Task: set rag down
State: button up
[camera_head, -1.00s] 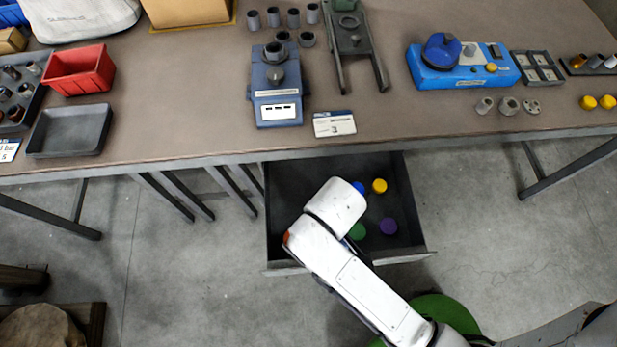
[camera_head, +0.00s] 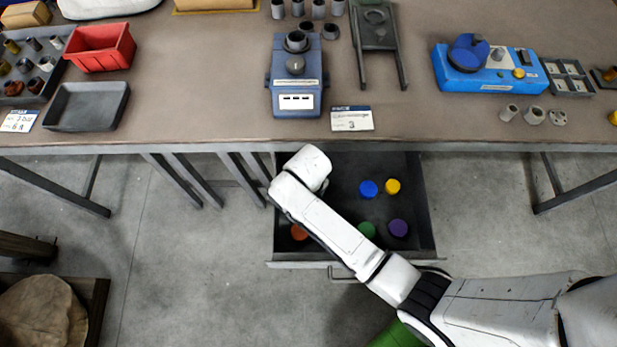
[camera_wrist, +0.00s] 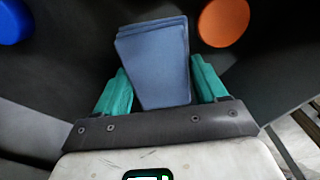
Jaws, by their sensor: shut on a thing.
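The rag (camera_wrist: 153,55) is a folded blue-grey cloth between the green fingers of my gripper (camera_wrist: 161,84) in the wrist view. My gripper is shut on it. In the head view my arm reaches over the left part of the open drawer (camera_head: 427,243), and the gripper and rag are hidden beneath the arm. The wrist view shows the dark drawer floor beyond the rag. I cannot tell whether the rag touches it.
The drawer holds an orange disc (camera_head: 299,232), a blue disc (camera_head: 368,189), a yellow disc (camera_head: 392,186), a green disc (camera_head: 367,230) and a purple disc (camera_head: 398,228). The workbench (camera_head: 210,95) overhangs the drawer's back. The orange disc is close to the rag in the wrist view (camera_wrist: 223,22).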

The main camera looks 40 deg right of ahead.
jog(key=shift+f, duration=0.6)
jog(key=shift+f, duration=0.2)
jog(key=o, duration=0.9)
jog(key=shift+r, duration=0.1)
jog(key=shift+o, duration=0.2)
notch_tip(320, 180, up, 12)
jog(key=p, duration=0.2)
jog(key=s+d+r+m, duration=0.1)
jog(key=s+d, duration=0.3)
jog(key=s, duration=0.4)
jog(key=s+d+r+m+t, duration=0.1)
jog(key=s+d+r, duration=0.2)
jog(key=s+d, duration=0.2)
jog(key=s, duration=0.3)
jog(key=shift+d+r, duration=0.15)
jog(key=shift+r, duration=0.2)
